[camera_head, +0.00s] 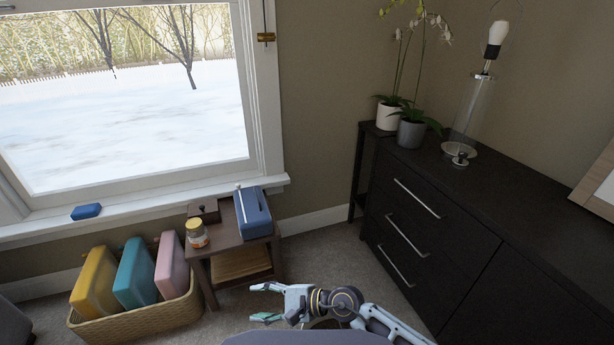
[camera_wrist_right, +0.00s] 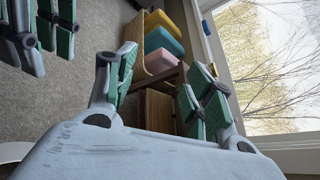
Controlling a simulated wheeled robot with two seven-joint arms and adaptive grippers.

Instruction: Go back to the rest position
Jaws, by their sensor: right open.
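My right gripper (camera_head: 266,303) is low in the middle of the head view, over the carpet in front of the small side table. Its fingers are spread apart with nothing between them. In the right wrist view its two green-padded fingers (camera_wrist_right: 162,80) are also apart and empty. Part of my left gripper (camera_wrist_right: 42,32) shows at the upper left of the right wrist view, cut off by the frame; whether it is open or shut is unclear. The left gripper does not show in the head view.
A side table (camera_head: 229,238) holds a blue box (camera_head: 253,213), a jar (camera_head: 196,233) and a small brown box. A wicker basket (camera_head: 140,325) with cushions stands left of it. A dark dresser (camera_head: 480,215) stands at right. Carpet (camera_head: 322,250) is clear between table and dresser.

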